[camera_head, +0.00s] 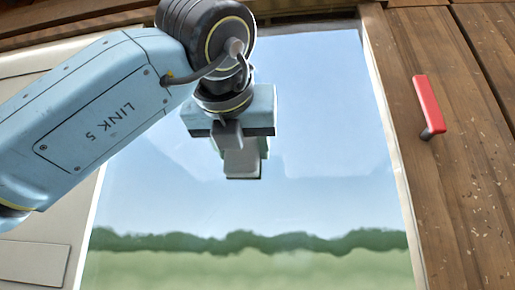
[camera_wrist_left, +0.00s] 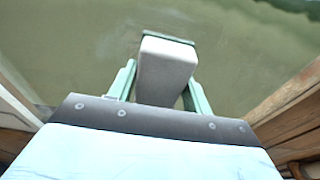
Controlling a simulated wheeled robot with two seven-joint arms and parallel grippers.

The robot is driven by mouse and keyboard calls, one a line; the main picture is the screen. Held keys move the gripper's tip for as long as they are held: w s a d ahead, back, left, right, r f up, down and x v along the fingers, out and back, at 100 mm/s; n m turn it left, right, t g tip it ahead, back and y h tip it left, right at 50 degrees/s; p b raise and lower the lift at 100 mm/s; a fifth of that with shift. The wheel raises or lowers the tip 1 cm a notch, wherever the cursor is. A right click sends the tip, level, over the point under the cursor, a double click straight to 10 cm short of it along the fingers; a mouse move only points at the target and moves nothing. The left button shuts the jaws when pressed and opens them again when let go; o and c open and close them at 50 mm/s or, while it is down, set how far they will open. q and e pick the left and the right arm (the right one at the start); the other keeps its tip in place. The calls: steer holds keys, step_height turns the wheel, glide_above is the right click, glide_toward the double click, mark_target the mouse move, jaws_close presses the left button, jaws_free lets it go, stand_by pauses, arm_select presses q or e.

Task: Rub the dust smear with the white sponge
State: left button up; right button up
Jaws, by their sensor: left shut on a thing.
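My left gripper (camera_head: 240,155) comes in from the left, in front of a glass pane (camera_head: 330,190). It is shut on the white sponge (camera_head: 242,164), a pale block with a thin green layer at its far end. In the left wrist view the sponge (camera_wrist_left: 165,68) sits between the two green fingers (camera_wrist_left: 158,88), with its green end toward the pane. I cannot tell whether it touches the glass. I cannot make out a clear dust smear; only faint pale patches show on the pane, and the arm hides part of it. My right gripper is not in view.
A red handle (camera_head: 428,106) is on the brown wooden boards (camera_head: 455,190) to the right of the pane. Pale panelling (camera_head: 40,240) lies to the left. A wooden frame edges the pane. The lower pane is free, showing green bands and sky.

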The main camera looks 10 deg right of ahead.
mark_target(283, 153)
arm_select(q)
steer(key=shift+w+a+b, duration=0.2)
steer(key=shift+w+a, duration=0.05)
steer(key=shift+a, duration=0.5)
steer(key=shift+w+a+b, duration=0.2)
steer(key=shift+w+a, duration=0.05)
steer(key=shift+a, duration=0.55)
steer(key=shift+w+a+b, duration=0.2)
steer(key=shift+w+a, duration=0.05)
steer(key=shift+a, duration=0.5)
steer(key=shift+r, duration=0.25)
steer(key=shift+s+d+f+p, duration=0.1)
steer(key=shift+s+d+p, duration=0.15)
steer(key=shift+d, duration=0.75)
steer(key=shift+s+d+p, duration=0.15)
steer(key=shift+s+d, duration=0.2)
steer(key=shift+d, duration=0.6)
steer(key=shift+s+d+p, duration=0.25)
steer(key=shift+s+d, duration=0.1)
steer(key=shift+d, duration=0.8)
steer(key=shift+s+d+p, duration=0.3)
steer(key=shift+s+d, duration=0.1)
steer(key=shift+d, duration=0.75)
steer(key=shift+s+d+p, duration=0.25)
steer(key=shift+s+d, duration=0.1)
steer(key=shift+d, duration=0.8)
steer(key=shift+a, duration=0.1)
